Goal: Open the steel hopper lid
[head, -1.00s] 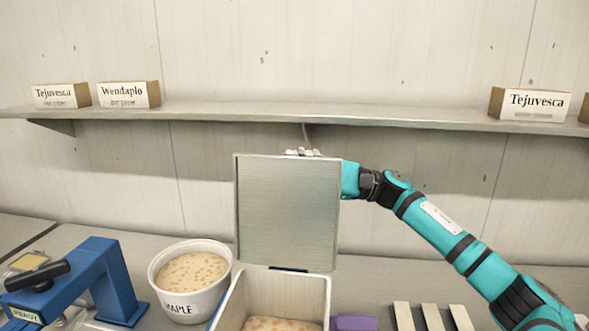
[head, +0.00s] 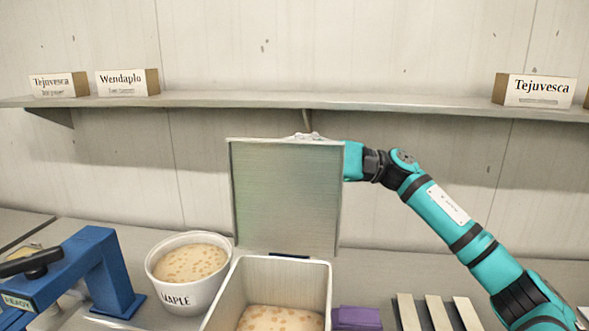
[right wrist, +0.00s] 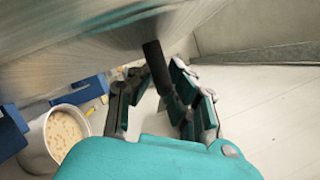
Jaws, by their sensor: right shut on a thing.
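The steel hopper lid (head: 285,200) stands upright, raised at the back of the hopper (head: 321,295), its brushed inner face towards the head camera. The hopper is open at the top, with a pale, speckled mass (head: 280,319) inside. My right arm reaches behind the lid from the right; in the head view the lid hides most of the gripper. In the right wrist view the fingers of my right gripper (right wrist: 152,82) are around a dark bar-like handle (right wrist: 155,62) under the grey lid and shut on it. My left gripper is not in view.
A white MAPLE tub (head: 186,295) stands left of the hopper, and a blue press (head: 95,265) further left. A purple block (head: 357,318) and pale slats (head: 438,314) lie to the right. A shelf (head: 400,112) with labelled boxes runs along the wall behind the lid.

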